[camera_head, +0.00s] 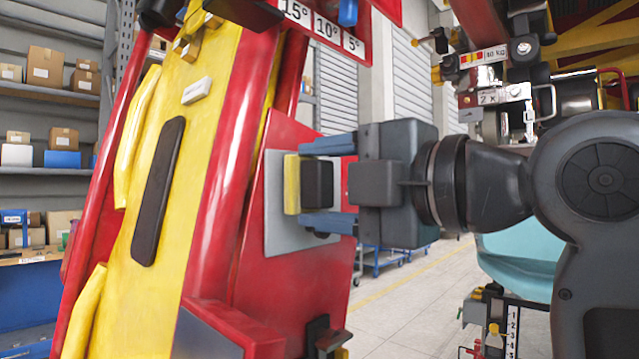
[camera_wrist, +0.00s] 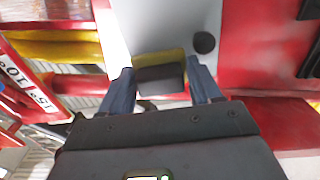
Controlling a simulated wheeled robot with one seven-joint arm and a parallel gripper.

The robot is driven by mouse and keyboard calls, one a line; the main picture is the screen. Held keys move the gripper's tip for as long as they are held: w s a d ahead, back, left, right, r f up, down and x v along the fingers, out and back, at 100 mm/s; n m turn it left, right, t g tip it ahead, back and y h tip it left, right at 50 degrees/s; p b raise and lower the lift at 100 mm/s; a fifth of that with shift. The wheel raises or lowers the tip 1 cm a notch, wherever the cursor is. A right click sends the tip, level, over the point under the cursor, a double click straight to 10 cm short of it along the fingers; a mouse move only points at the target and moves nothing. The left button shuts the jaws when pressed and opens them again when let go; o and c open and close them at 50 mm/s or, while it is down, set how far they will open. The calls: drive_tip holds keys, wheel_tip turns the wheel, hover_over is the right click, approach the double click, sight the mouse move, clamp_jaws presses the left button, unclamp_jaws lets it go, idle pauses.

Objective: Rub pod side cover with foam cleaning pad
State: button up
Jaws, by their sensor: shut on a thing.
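My gripper (camera_head: 325,184) is shut on the foam cleaning pad, which has a dark backing block (camera_head: 317,184) and a yellow foam face (camera_head: 292,184). The foam face is against or very close to a grey plate (camera_head: 273,235) on the red pod side; contact cannot be told for certain. I take this grey plate to be the pod side cover. In the wrist view, the pad (camera_wrist: 160,77) sits between the two blue fingers, in front of the grey plate (camera_wrist: 178,25). A dark round spot (camera_wrist: 204,43) shows on the plate beside the pad.
A yellow panel (camera_head: 190,110) with a long black strip (camera_head: 158,190) and red frame tubes stand left of the plate. An angle sign (camera_head: 325,27) hangs above my gripper. Shelves with boxes (camera_head: 45,65) stand far left. Open floor (camera_head: 415,290) shows below my gripper.

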drive_tip(key=shift+v, duration=2.4)
drive_tip(key=shift+d, duration=0.15)
drive_tip(key=shift+v, duration=1.4)
drive_tip(key=shift+w, duration=0.1)
